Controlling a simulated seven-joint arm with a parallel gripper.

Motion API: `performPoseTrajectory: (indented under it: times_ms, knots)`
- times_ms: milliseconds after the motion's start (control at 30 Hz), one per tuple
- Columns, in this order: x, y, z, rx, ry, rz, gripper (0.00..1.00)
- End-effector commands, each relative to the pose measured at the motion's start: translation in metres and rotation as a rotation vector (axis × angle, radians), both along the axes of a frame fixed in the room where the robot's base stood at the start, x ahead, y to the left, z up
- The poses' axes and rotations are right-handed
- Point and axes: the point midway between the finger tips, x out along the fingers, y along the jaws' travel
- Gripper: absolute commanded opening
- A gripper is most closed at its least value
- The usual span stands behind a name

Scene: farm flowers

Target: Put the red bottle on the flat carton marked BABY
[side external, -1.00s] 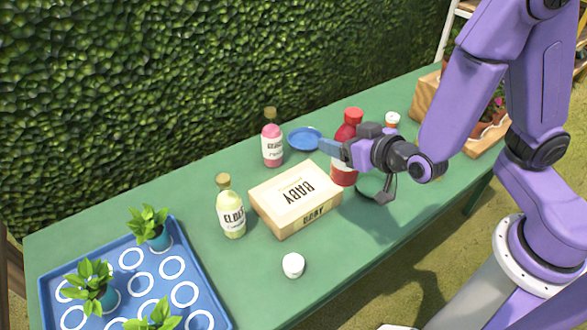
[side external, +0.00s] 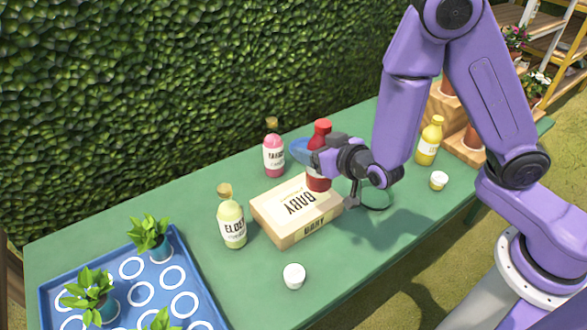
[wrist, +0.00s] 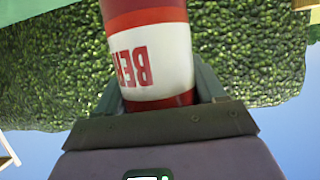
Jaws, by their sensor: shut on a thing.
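The red bottle (side external: 320,131) is upright in my gripper (side external: 316,160), with its base over or beside the back right part of the flat carton marked BABY (side external: 278,228). I cannot tell whether the base touches the carton. The carton lies flat on the green table, its top bare where it shows. In the wrist view the red bottle (wrist: 150,60) with its white label sits between both fingers of my gripper (wrist: 158,95).
A pale ELDER bottle (side external: 232,222) stands left of the carton and a pink bottle (side external: 273,158) behind it. A white cap or jar (side external: 294,276) is in front. A yellow bottle (side external: 428,142) and small jar (side external: 438,181) stand right. A blue plant tray (side external: 200,300) is front left.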

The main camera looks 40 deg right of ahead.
Motion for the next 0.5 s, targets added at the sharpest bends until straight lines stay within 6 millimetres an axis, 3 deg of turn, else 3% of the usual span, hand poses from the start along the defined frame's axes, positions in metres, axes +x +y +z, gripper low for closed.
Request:
performPoseTrajectory:
  times_ms: [500]
  knots:
    - [0.022, 0.008, -0.019, 0.001, 0.001, -0.001, 0.19]
